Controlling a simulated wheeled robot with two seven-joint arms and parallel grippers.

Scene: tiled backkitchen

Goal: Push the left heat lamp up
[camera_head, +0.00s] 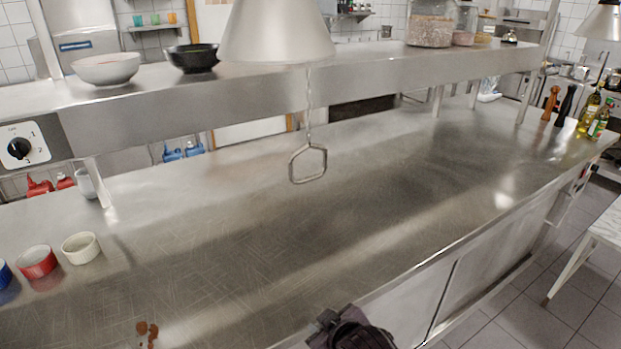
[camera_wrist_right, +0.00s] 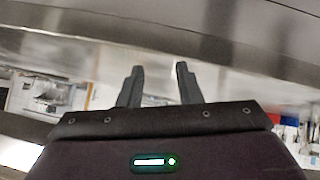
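The left heat lamp (camera_head: 275,35) is a pale metal cone at the top middle of the head view, its top cut off by the frame. A hexagonal metal ring handle (camera_head: 308,164) hangs on a thin chain below it, above the steel counter. My right gripper (camera_wrist_right: 158,70) shows in the right wrist view with its two dark fingers apart and nothing between them. A dark part of my arm shows at the bottom middle of the head view, well below the ring and apart from it. My left gripper is not in view.
A steel shelf (camera_head: 400,72) runs behind the ring, carrying bowls and jars. A second lamp (camera_head: 604,22) hangs at the far right. Small ramekins (camera_head: 81,248) stand at the left of the counter (camera_head: 390,190); bottles (camera_head: 589,112) stand at its far right. The counter's middle is clear.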

